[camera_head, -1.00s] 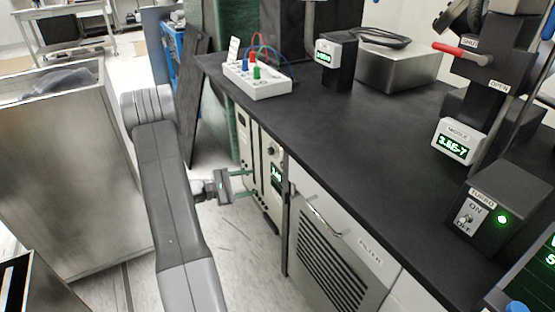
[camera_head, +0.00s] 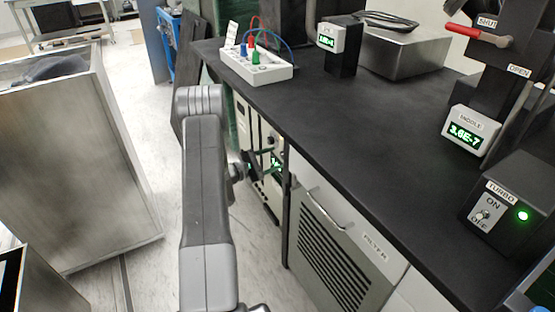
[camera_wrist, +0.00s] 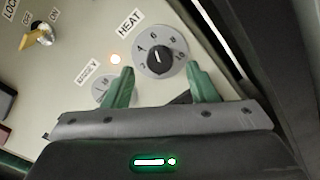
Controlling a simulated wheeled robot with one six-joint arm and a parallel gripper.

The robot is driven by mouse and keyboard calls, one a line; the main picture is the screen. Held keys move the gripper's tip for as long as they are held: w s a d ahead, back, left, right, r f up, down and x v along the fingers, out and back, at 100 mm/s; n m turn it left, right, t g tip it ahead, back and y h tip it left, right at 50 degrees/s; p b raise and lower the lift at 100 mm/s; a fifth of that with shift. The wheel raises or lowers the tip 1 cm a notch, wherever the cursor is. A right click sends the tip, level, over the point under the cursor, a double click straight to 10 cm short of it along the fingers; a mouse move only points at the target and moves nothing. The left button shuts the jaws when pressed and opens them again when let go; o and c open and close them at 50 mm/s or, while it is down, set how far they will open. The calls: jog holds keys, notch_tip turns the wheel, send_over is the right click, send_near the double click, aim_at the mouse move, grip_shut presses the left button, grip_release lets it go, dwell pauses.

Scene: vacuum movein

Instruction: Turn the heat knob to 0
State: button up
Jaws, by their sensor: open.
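The black heat knob (camera_wrist: 161,57) shows in the wrist view on a pale panel, under the HEAT label. Its round grey dial carries numbers, with 4, 6, 8 and 10 around the top and right. A white mark shows on the knob; the exact setting is hard to read. My gripper (camera_wrist: 163,85) is open, with one green finger low on each side of the dial. Whether the fingers touch the panel cannot be told. In the head view my gripper (camera_head: 262,168) is at the front of the rack panel (camera_head: 245,120) below the bench; the knob is not distinguishable there.
A smaller dial (camera_wrist: 104,90) is partly behind the left finger. The black bench top (camera_head: 370,130) overhangs at right. A metal cabinet (camera_head: 75,170) stands at left with open floor between.

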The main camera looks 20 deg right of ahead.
jog(key=shift+w+d, duration=0.15)
jog(key=shift+d, duration=1.2)
jog(key=c, duration=1)
